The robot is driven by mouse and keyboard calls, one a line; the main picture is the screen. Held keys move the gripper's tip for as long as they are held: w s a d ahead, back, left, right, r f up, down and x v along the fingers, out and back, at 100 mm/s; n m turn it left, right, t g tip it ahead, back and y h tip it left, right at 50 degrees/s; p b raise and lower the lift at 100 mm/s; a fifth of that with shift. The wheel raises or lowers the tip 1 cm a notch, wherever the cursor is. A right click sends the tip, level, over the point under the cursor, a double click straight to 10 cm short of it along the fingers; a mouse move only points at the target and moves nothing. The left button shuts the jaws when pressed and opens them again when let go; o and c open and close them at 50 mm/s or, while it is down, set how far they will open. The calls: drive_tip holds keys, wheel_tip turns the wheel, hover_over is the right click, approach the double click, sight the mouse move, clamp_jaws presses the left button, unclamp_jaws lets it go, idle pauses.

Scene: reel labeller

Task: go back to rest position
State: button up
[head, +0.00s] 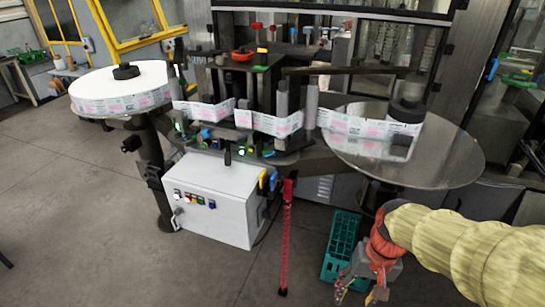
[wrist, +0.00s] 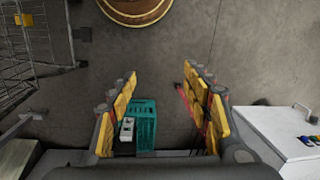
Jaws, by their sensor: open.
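My gripper (head: 366,284) hangs at the lower right of the head view, at the end of my yellow-sleeved arm and over the floor. In the wrist view its two yellow-padded fingers (wrist: 160,78) are spread wide apart, with nothing held between them. The reel labeller stands ahead, with a white label reel (head: 120,82) on the left and a bare grey disc (head: 452,150) on the right. A label strip (head: 270,124) runs between them. My gripper is below and in front of the disc, apart from it.
A teal crate (head: 342,247) is on the floor beside my gripper; it also shows in the wrist view (wrist: 146,112). A red stand (head: 286,235) and a white control box (head: 212,205) are left of it. Open grey floor (head: 90,220) lies at the left.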

drive_tip(key=s+r+n+t, duration=0.1)
drive_tip(key=s+r+t, duration=0.1)
drive_tip(key=r, duration=0.5)
drive_tip(key=s+a+r+n+t+h, duration=0.1)
drive_tip(key=s+r+t, duration=0.2)
drive_tip(key=r, duration=0.4)
drive_tip(key=shift+a+t, duration=0.15)
drive_tip(key=shift+t, duration=0.35)
drive_tip(key=shift+c, duration=1.4)
